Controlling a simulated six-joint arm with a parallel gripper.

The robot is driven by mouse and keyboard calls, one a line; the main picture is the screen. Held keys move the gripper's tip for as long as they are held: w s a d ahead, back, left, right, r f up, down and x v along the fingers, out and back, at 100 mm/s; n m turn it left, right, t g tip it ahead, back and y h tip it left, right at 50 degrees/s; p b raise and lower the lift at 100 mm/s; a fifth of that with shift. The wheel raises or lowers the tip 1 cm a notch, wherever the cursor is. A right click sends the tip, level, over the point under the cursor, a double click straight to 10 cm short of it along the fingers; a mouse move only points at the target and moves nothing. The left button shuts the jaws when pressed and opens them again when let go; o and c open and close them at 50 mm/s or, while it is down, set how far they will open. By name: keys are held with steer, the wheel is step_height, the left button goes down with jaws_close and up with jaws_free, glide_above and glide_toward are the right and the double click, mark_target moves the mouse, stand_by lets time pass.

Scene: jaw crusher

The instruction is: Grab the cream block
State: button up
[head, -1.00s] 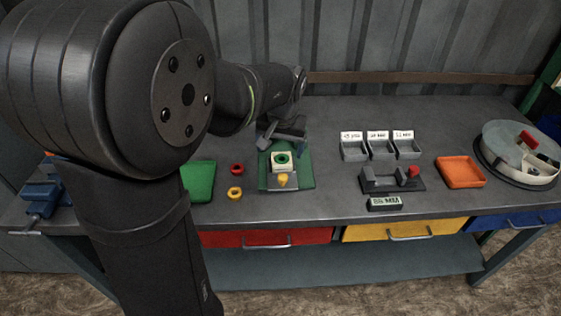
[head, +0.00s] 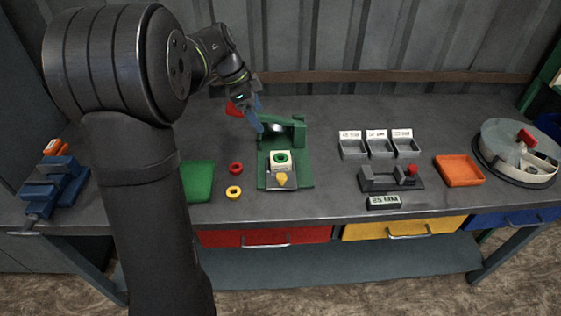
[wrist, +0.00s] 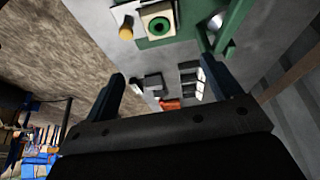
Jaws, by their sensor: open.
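The cream block (head: 289,164) sits on the green base plate of the jaw crusher (head: 301,175), with a green ring on its face. It also shows near the top of the wrist view (wrist: 150,13). A yellow piece (head: 281,179) is just in front of it on a grey plate. My gripper (head: 255,112) is behind and to the left of the block, raised near the crusher's green upright frame (head: 298,128). In the wrist view my gripper's (wrist: 163,73) fingers are spread wide with nothing between them. The block is clear of the fingers.
A red ring (head: 236,168), yellow ring (head: 234,192) and green tray (head: 198,181) lie left of the crusher. A red piece (head: 234,109) is partly behind my gripper. Right are grey bins (head: 380,150), a grey fixture (head: 378,184) and an orange tray (head: 460,171).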

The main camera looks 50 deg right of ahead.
glide_above(280, 157)
steer(key=w+a, duration=0.1)
steer(key=f, duration=1.1)
steer(key=shift+w+a, duration=0.15)
steer(key=shift+w, duration=0.05)
steer(key=shift+x, duration=2.75)
steer(key=shift+w+a+f, duration=0.1)
steer(key=shift+w+a, duration=0.1)
steer(key=shift+c, duration=0.2)
steer(key=c, duration=1.1)
steer(key=shift+c, duration=0.5)
